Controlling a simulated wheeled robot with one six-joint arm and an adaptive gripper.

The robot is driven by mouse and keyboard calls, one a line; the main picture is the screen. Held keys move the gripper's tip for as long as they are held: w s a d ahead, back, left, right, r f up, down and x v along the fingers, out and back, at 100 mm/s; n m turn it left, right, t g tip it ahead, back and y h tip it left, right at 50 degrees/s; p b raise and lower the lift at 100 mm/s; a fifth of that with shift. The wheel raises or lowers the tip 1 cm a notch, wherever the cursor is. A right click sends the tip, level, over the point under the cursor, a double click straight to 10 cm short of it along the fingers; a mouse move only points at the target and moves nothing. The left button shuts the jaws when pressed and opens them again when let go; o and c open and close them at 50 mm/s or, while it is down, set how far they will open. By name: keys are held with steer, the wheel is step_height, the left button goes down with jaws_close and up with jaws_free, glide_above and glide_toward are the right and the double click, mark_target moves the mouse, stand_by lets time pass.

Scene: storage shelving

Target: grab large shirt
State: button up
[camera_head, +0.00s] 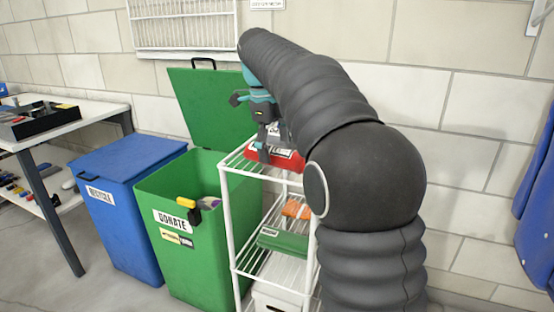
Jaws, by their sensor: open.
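My gripper (268,146) points down over the top shelf of the white wire rack (235,163), with its jaws open. Directly below and beside it lies a red folded item (277,157) with a white label, and something grey or white with dark print shows behind the fingers. On the middle shelf lie a green folded item (283,243) with a label and an orange item (296,209). I cannot read a size on any label, so I cannot tell which is the large shirt. My arm hides the rack's right side. Whether a finger touches the red item is unclear.
A green DONATE bin (180,245) with its lid (208,105) raised stands left of the rack. A closed blue RECYCLE bin (125,165) and a table (100,107) are further left. A white box (275,299) sits low in the rack. Blue cloth hangs at right.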

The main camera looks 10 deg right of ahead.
steer(key=shift+d+f, duration=0.2)
steer(key=shift+f, duration=0.85)
steer(key=c, duration=1.4)
